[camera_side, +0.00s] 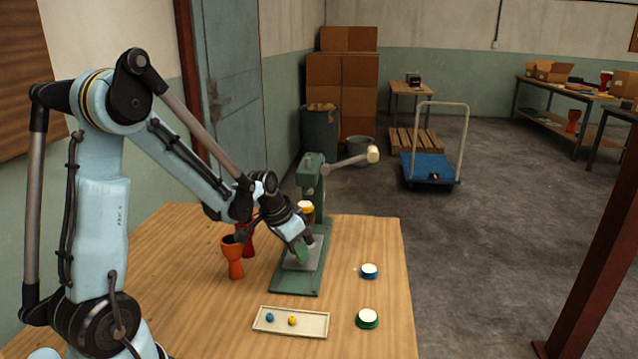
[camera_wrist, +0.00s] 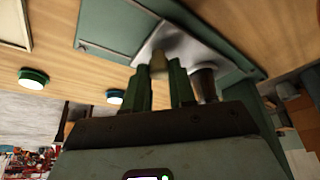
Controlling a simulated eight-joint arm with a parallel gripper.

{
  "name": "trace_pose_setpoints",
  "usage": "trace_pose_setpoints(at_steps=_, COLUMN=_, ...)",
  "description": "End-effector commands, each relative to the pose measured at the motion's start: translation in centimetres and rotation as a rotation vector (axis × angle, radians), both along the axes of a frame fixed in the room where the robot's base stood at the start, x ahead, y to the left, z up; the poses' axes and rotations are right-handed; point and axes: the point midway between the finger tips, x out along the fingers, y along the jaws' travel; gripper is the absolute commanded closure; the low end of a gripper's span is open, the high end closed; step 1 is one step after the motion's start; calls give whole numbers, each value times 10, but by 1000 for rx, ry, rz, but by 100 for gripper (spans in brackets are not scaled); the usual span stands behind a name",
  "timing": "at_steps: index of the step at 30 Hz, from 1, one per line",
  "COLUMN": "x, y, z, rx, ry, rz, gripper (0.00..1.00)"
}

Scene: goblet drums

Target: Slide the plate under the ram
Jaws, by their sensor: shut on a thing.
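The green press (camera_side: 313,185) stands on the table, with its base plate (camera_side: 295,283) toward the front. A silver plate (camera_side: 318,256) lies on that base; in the wrist view the plate (camera_wrist: 150,45) reaches from below my fingers toward the press column. My gripper (camera_side: 302,252) is low over the plate. In the wrist view my green fingers (camera_wrist: 176,72) are shut on a small tan knob (camera_wrist: 158,62) at the plate. A silver cylinder, seemingly the ram (camera_wrist: 206,84), is just right of the fingers there. My wrist hides much of the ram area in the side view.
An orange goblet drum (camera_side: 233,258) and a red one (camera_side: 248,242) stand left of the press. A cream tray (camera_side: 268,327) holds a blue and a yellow ball. Blue-rimmed (camera_side: 369,271) and green-rimmed (camera_side: 367,319) white discs lie right. The press lever (camera_side: 350,160) sticks out rightward.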

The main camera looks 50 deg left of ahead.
Motion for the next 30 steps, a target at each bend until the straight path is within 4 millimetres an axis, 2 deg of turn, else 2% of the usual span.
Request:
trace_pose_setpoints(at_steps=9, x=31, y=30, z=0, rx=-2, ry=-2, rz=1, gripper=100)
trace_pose_setpoints(at_steps=19, x=34, y=33, z=0, rx=4, ry=-5, rz=2, gripper=100)
trace_pose_setpoints(at_steps=20, x=34, y=33, z=0, rx=4, ry=-5, rz=2, gripper=72)
trace_pose_setpoints(at_steps=24, x=33, y=33, z=0, rx=3, ry=-4, rz=1, gripper=50)
trace_pose_setpoints(at_steps=30, x=33, y=32, z=0, rx=1, ry=-2, rz=0, gripper=50)
